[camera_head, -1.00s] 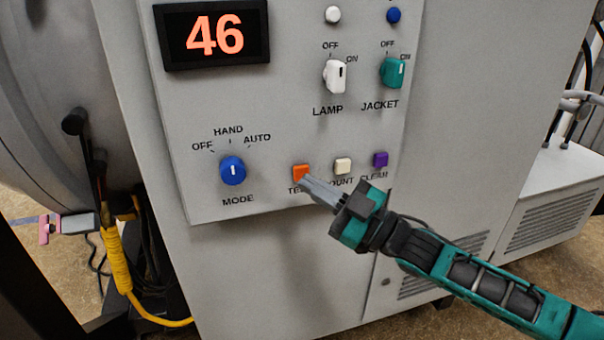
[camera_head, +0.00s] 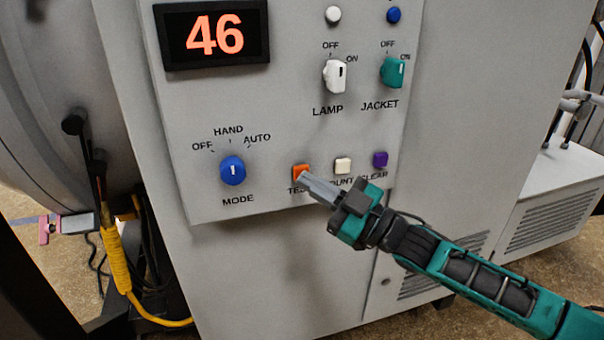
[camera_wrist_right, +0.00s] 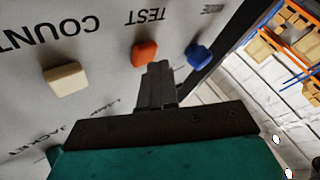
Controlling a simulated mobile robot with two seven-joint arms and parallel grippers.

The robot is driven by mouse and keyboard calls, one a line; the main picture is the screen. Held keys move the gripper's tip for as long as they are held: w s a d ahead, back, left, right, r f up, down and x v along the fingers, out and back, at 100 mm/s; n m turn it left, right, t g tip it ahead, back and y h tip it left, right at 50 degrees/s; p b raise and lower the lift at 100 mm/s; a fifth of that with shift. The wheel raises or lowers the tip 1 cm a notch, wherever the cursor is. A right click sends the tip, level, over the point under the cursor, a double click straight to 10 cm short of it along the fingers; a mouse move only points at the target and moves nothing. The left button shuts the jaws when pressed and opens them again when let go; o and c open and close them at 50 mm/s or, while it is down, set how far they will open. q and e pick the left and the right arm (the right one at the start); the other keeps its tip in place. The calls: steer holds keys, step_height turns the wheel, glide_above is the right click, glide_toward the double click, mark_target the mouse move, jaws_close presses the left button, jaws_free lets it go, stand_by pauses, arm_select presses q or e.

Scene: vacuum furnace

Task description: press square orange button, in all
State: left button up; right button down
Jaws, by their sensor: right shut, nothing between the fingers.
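The square orange button (camera_head: 299,169), above the TEST label, sits low on the grey control panel. It also shows in the right wrist view (camera_wrist_right: 144,52). My right gripper (camera_head: 304,178) is shut and empty, its narrow fingertips at the button's lower right edge, covering part of the label. In the right wrist view the fingertips (camera_wrist_right: 157,66) end right beside the button. I cannot tell whether they touch it or whether it is pushed in. My left gripper is not in view.
A cream button (camera_head: 342,165) and a purple button (camera_head: 380,159) sit to the right of the orange one. The blue MODE knob (camera_head: 232,170) is to its left. Above are a red display (camera_head: 215,34) reading 46, a white LAMP knob (camera_head: 335,77) and a teal JACKET knob (camera_head: 393,72).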

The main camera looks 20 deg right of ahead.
steer(key=shift+w, duration=0.4)
stand_by(0.6)
steer(key=shift+s, duration=0.1)
steer(key=shift+s+p, duration=0.45)
steer(key=shift+s, duration=0.3)
steer(key=shift+s, duration=0.1)
steer(key=s+p, duration=0.2)
steer(key=s, duration=0.2)
steer(key=shift+s+d, duration=0.1)
steer(key=shift+s, duration=0.3)
